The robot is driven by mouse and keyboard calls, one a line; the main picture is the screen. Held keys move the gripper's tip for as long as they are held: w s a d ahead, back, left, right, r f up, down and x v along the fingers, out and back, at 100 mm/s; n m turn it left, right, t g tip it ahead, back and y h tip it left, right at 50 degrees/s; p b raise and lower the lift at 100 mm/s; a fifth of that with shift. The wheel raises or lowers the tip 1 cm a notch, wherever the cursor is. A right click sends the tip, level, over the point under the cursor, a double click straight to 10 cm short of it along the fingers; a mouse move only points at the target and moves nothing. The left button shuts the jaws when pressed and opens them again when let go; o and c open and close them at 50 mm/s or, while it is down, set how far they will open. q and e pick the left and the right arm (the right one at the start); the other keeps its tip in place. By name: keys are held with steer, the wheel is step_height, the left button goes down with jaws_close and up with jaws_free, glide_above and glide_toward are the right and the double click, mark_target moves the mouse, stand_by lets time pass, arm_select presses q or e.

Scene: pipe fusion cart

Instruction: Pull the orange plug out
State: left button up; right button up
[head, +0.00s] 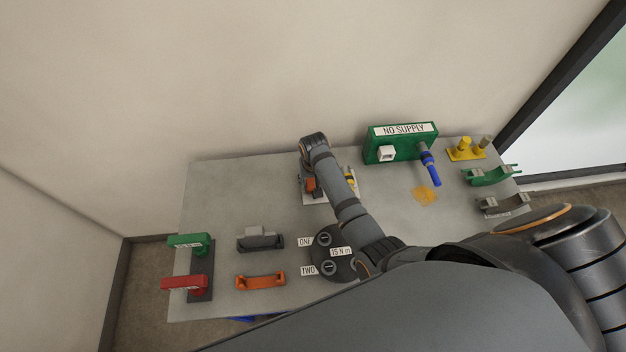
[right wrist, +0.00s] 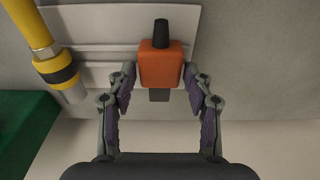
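The orange plug (right wrist: 160,64) sits against a pale plate (right wrist: 105,20) in the right wrist view, with a black stub at its far end and a dark grey block at its near end. My right gripper (right wrist: 160,77) is open, with one finger on each side of the plug's near part. Small gaps seem to show between the pads and the plug. In the head view the plug (head: 311,185) is partly hidden by my right arm, and the gripper's fingers are hidden there. My left gripper is not in view.
A yellow pipe (right wrist: 30,20) with a black band stands left of the plug in the right wrist view. A green box marked NO SUPPLY (head: 395,150) with a blue handle (head: 430,168) is right of my arm. An orange bracket (head: 260,281) and grey block (head: 260,238) lie left.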

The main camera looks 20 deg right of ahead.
steer(key=shift+o, duration=1)
steer(key=shift+r, duration=0.1)
step_height(320, 180, up, 12)
steer(key=s, duration=0.1)
steer(key=shift+s+a, duration=0.25)
steer(key=shift+s, duration=0.1)
steer(key=shift+f, duration=0.25)
